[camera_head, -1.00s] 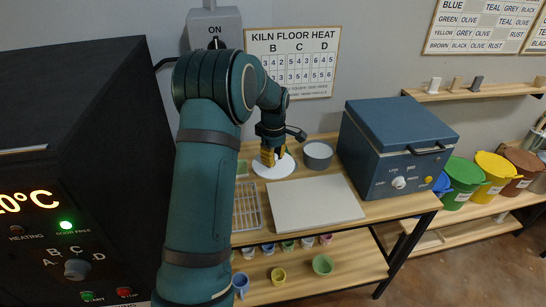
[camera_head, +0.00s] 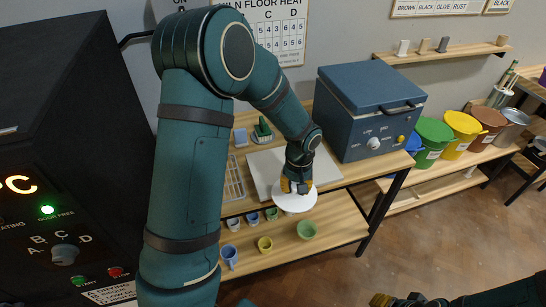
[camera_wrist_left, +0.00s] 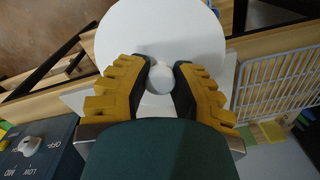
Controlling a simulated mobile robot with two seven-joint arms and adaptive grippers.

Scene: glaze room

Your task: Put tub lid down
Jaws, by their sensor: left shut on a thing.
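The tub lid (camera_head: 296,203) is a round white disc with a round knob (camera_wrist_left: 161,77) on top. My left gripper (camera_head: 297,187) is shut on this knob, with yellow-padded fingers on either side of it in the left wrist view. In the head view the lid overlaps the front edge of the pale board (camera_head: 262,170) and the bench; its height above them is hard to tell. The tub is not visible, perhaps behind my left arm. My right gripper (camera_head: 383,300) shows only partly at the bottom edge.
A blue test kiln (camera_head: 345,128) stands right of the board; its dial (camera_wrist_left: 30,145) shows in the wrist view. A wire rack (camera_head: 233,182) lies left. Small cups, including a green one (camera_head: 307,229), stand on the lower shelf. Coloured buckets (camera_head: 432,140) stand farther right.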

